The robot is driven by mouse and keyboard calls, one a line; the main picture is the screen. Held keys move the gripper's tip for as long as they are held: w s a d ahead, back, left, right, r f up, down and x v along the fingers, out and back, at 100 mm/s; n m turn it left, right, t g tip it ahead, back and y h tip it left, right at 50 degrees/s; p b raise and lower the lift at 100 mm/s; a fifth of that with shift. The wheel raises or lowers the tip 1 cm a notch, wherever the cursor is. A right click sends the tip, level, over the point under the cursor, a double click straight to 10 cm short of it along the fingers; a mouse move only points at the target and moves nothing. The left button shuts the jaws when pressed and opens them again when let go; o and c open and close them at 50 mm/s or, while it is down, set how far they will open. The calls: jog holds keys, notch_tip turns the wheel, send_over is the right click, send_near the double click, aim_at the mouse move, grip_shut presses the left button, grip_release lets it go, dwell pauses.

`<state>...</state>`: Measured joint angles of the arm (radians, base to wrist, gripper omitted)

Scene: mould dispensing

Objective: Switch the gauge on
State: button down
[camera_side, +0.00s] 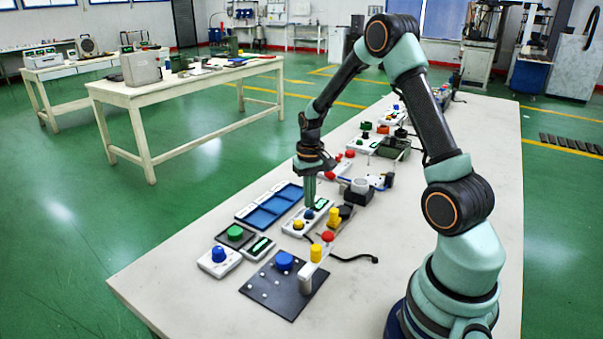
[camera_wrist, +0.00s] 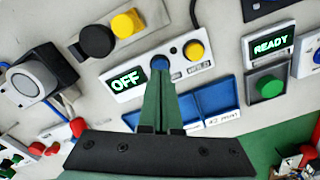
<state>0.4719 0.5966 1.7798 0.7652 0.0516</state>
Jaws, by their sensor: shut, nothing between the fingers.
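The gauge (camera_side: 318,212) is a white box on the bench, with a blue button (camera_side: 309,213) and a yellow button (camera_side: 298,225). In the wrist view the gauge (camera_wrist: 118,94) has a display (camera_wrist: 125,79) that reads OFF in pale letters. Its blue button (camera_wrist: 160,61) and yellow button (camera_wrist: 194,51) sit right of the display. My gripper (camera_side: 309,203) is shut and empty, pointing down at the gauge. In the wrist view its fingertips (camera_wrist: 159,76) lie right at the blue button. I cannot tell whether they touch it.
Blue trays (camera_side: 265,212) lie beside the gauge. A green button (camera_side: 235,232), a white box with a blue knob (camera_side: 218,256) and a dark plate (camera_side: 262,285) stand in front. A READY display (camera_wrist: 270,42) shows at right in the wrist view. A black knob (camera_wrist: 97,41) is close by.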

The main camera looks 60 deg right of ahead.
aim_at(309, 212)
jog(key=shift+f, duration=1)
dwell(0.6)
notch_tip(309, 212, up, 11)
dwell(1.3)
dwell(0.5)
jog(key=s+a+r+n+t, duration=0.2)
jog(key=s+a+r, duration=0.3)
jog(key=a, duration=0.4)
jog(key=s+a+r+n+t, duration=0.3)
jog(key=s+a+r+n, duration=0.1)
jog(key=a, duration=0.6)
notch_tip(309, 212, up, 2)
jog(key=shift+s+a+r+t, duration=0.1)
jog(key=shift+s+a+t, duration=0.2)
jog(key=shift+s, duration=0.15)
